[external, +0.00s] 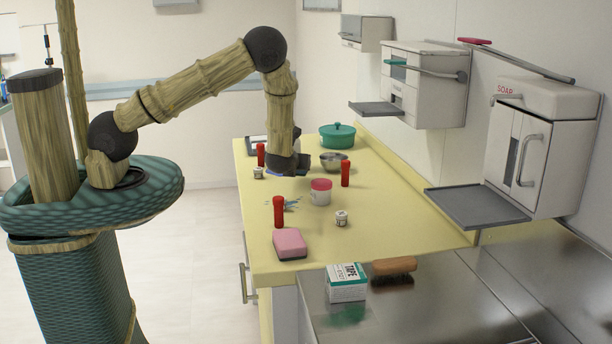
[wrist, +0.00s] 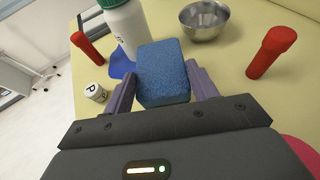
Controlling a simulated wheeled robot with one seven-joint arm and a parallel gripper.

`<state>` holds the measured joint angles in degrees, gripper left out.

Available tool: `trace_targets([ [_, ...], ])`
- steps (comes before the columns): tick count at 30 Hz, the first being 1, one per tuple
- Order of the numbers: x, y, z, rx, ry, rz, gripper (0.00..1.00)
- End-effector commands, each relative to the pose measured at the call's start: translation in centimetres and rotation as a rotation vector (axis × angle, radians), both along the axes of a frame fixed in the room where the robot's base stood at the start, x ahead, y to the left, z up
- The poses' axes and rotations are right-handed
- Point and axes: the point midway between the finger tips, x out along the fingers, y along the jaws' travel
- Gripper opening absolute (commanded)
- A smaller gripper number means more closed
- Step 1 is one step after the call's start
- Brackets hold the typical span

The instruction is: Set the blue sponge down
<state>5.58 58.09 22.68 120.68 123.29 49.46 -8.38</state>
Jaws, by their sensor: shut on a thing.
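The blue sponge (wrist: 163,76) is a textured block between the two purple-grey fingers of my gripper (wrist: 163,92) in the wrist view. My gripper is shut on it. In the external view my gripper (external: 288,168) points down, low over the far half of the yellow counter (external: 322,235). The sponge is mostly hidden there behind my wrist. I cannot tell whether the sponge touches the counter.
A white bottle (wrist: 124,25), a red flashlight-like cylinder (wrist: 88,48), another red cylinder (wrist: 270,52), a small cup (wrist: 96,92) and a steel bowl (wrist: 205,22) surround the gripper. Bare counter shows at the near right.

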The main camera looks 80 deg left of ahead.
Motion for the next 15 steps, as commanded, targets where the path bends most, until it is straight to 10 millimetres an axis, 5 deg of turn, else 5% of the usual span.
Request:
trace_targets([
  [9,-0.1,0.0,-3.6,0.0,0.003,0.001,0.37],
  [15,0.0,0.0,-4.0,-0.001,0.0,0.0,0.37],
])
